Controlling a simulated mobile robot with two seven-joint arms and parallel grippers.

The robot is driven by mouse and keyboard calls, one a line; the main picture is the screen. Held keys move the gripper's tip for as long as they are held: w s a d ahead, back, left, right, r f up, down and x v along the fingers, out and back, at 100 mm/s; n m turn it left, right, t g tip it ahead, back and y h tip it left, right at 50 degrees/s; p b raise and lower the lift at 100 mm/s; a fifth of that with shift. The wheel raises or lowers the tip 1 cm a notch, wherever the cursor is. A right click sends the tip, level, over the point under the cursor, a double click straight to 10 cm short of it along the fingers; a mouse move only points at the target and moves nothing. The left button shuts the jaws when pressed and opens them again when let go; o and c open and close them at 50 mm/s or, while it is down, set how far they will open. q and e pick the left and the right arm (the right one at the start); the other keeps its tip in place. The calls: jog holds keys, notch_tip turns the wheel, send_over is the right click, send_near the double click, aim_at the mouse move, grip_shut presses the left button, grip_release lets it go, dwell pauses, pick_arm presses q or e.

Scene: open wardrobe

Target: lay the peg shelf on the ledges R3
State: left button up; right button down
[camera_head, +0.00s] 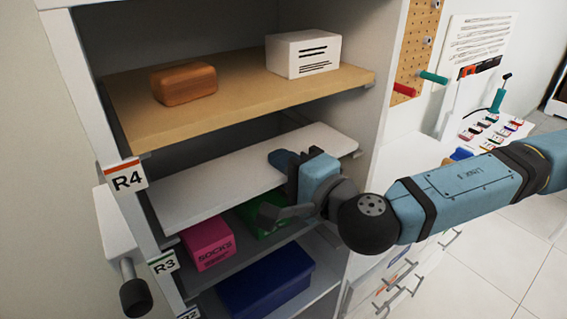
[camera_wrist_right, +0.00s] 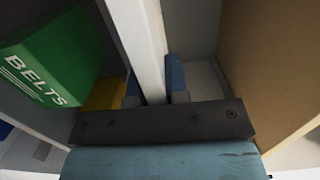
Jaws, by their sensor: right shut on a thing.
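The peg shelf is a white board (camera_head: 215,180) inside the wardrobe, below the wooden shelf and a little above the R3 label (camera_head: 163,264). It spans most of the bay's width. My right gripper (camera_head: 278,186) is shut on its front edge, one finger above and one below. In the right wrist view the board shows edge-on as a white strip (camera_wrist_right: 142,45) between the fingers (camera_wrist_right: 155,88). The R3 ledges are mostly hidden by the board. I cannot tell whether the board touches them. My left gripper is not in view.
Above is the wooden R4 shelf (camera_head: 125,98) with a brown block (camera_head: 184,84) and a white box (camera_head: 303,54). Below are a pink SOCKS box (camera_head: 208,243), a green BELTS box (camera_wrist_right: 52,62) and a blue bin (camera_head: 265,282). A pegboard (camera_head: 414,45) stands right.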

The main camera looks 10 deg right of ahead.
jog(key=shift+f, duration=0.3)
dwell(0.6)
jog(key=c, duration=1.1)
grip_release()
jog(key=shift+o, duration=0.2)
jog(key=shift+s, duration=0.1)
jog(key=p+v, duration=0.9)
jog(key=shift+a, duration=0.35)
jog(key=shift+s, duration=0.1)
